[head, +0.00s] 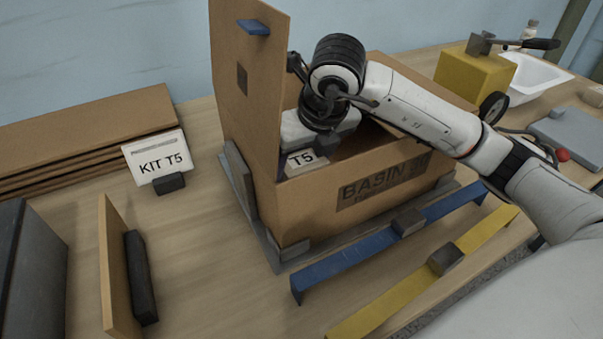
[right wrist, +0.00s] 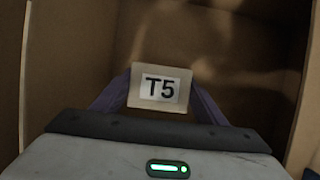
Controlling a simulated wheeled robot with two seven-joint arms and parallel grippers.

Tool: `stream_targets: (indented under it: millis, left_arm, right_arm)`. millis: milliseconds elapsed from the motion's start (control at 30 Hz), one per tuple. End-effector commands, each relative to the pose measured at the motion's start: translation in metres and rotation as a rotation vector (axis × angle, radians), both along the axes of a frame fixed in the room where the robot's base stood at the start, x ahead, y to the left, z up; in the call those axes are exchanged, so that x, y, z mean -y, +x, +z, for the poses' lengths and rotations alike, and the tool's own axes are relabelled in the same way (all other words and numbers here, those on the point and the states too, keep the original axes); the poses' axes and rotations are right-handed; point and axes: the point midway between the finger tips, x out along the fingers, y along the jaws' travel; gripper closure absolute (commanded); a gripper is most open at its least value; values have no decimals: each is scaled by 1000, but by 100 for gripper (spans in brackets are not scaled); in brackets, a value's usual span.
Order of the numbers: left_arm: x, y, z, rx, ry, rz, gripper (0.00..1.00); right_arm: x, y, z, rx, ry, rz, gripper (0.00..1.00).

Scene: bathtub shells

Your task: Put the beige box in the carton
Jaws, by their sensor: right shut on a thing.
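The carton (head: 400,198) is a large open cardboard box marked "BASIN", with one flap standing up at its left end. My right gripper (head: 305,150) reaches down into its opening at the left end. It is shut on the beige box (head: 293,163), which bears a white "T5" label. In the right wrist view the beige box (right wrist: 160,104) sits between the two purplish fingers, with the carton's brown inner walls around it. Whether the box touches the carton's floor cannot be told. My left gripper is not in view.
The carton stands in a grey frame (head: 290,255). In front lie a blue strip (head: 340,262) and a yellow strip (head: 380,302), each with a dark block. A "KIT T5" sign (head: 157,157) and stacked cardboard (head: 90,130) are left. A yellow block (head: 470,75) and white basin (head: 540,75) stand back right.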

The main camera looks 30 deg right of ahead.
Motion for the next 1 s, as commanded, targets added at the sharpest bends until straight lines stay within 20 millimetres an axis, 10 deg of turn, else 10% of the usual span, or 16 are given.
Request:
stream_targets:
  millis: [600,633,700,1000]
  left_arm:
    - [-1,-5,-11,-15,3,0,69]
    - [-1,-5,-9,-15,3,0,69]
    - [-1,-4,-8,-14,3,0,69]
    - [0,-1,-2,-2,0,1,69]
  right_arm:
    - [0,0,-39,1,0,0,66]
    - [0,0,-37,-1,0,1,29]
    - [0,0,-37,-1,0,1,17]
    - [0,-1,-36,-1,0,0,15]
